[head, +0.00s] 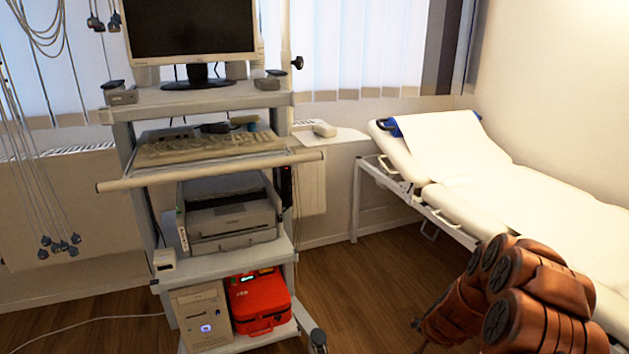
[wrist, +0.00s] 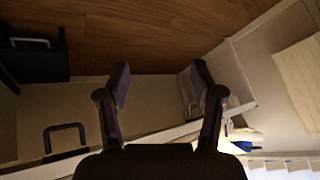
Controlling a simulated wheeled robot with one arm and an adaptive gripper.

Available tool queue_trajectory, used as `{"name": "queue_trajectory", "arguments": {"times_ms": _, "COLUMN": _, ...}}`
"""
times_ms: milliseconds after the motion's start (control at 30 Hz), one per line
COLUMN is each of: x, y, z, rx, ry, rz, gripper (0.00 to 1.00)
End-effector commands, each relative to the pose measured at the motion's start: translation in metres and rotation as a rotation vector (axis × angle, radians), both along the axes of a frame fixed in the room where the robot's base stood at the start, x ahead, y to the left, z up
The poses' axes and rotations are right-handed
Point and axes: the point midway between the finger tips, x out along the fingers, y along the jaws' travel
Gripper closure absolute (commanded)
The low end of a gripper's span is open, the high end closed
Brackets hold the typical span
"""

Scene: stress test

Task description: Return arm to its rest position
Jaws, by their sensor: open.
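My gripper (wrist: 160,78) shows in the wrist view with its two dark fingers spread apart. It is open and nothing is between the fingertips. In the head view, brown-orange links of my arm (head: 530,305) are folded at the lower right, in front of the exam bed (head: 565,205). The gripper itself cannot be made out in the head view.
A medical cart (head: 205,97) stands at centre left with a monitor (head: 188,30), keyboard (head: 205,146), printer (head: 230,215) and orange-red case (head: 262,303). Cables (head: 30,170) hang at the left. Wooden floor (head: 365,290) is clear between cart and bed.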

Motion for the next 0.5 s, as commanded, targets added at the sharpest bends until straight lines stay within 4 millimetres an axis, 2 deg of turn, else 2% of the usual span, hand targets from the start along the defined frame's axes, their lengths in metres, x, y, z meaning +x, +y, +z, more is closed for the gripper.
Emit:
{"name": "queue_trajectory", "arguments": {"times_ms": 33, "x": 0.001, "y": 0.014, "z": 0.027, "rx": 0.017, "ry": 0.0, "rz": 0.034, "gripper": 0.34}}
{"name": "queue_trajectory", "arguments": {"times_ms": 267, "x": -0.018, "y": 0.074, "z": 0.105, "rx": 0.091, "ry": 0.053, "rz": 0.187, "gripper": 0.34}}
{"name": "queue_trajectory", "arguments": {"times_ms": 500, "x": -0.057, "y": 0.125, "z": 0.182, "rx": 0.133, "ry": 0.129, "rz": 0.338, "gripper": 0.34}}
